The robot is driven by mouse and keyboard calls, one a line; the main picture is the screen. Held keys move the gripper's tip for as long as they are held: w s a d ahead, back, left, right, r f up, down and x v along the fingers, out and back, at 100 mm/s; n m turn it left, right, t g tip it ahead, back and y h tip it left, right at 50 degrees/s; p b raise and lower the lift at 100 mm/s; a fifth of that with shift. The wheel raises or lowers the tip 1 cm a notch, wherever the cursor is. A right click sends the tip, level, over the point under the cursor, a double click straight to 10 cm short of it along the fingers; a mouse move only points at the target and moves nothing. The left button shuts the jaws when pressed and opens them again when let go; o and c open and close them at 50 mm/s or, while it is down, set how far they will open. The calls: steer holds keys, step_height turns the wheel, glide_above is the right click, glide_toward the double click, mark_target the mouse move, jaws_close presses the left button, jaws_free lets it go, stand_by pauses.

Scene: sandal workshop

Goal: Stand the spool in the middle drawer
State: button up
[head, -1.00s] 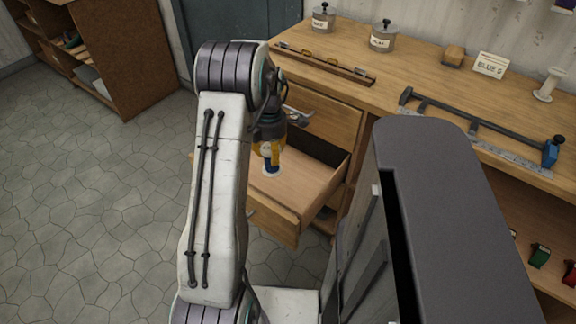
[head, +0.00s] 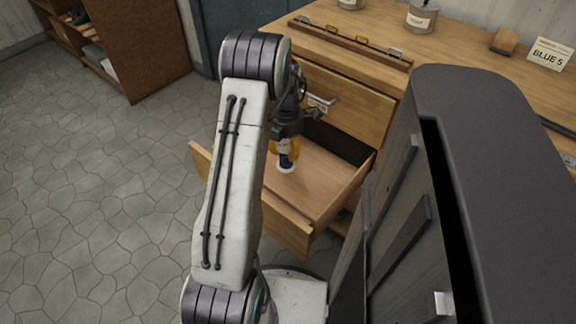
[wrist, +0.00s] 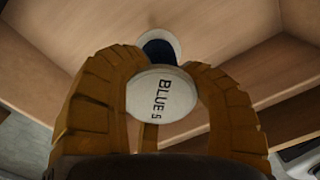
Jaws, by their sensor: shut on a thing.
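The spool (wrist: 162,94) has white ends, a dark blue winding and the label "BLUE 5" on its near end. My gripper (wrist: 160,75) is shut on it, with an orange finger on either side. In the head view the spool (head: 287,163) points downward in my gripper (head: 285,145), over the floor of the open middle drawer (head: 310,185). The spool looks close to upright. I cannot tell whether its lower end touches the drawer floor. The drawer floor around it looks empty in the wrist view (wrist: 60,40).
A closed drawer with a handle (head: 350,105) sits above the open one. A shelf unit (head: 125,45) stands at the back left.

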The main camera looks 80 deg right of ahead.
mark_target(286, 164)
steer(key=shift+f+b, duration=0.9)
steer(key=shift+f, duration=2)
steer(key=shift+f, duration=0.3)
steer(key=o, duration=1.5)
steer(key=shift+r, duration=0.1)
step_height(286, 164, up, 12)
steer(key=p, duration=0.4)
steer(key=shift+s+d+r, duration=0.1)
steer(key=shift+d+r, duration=0.05)
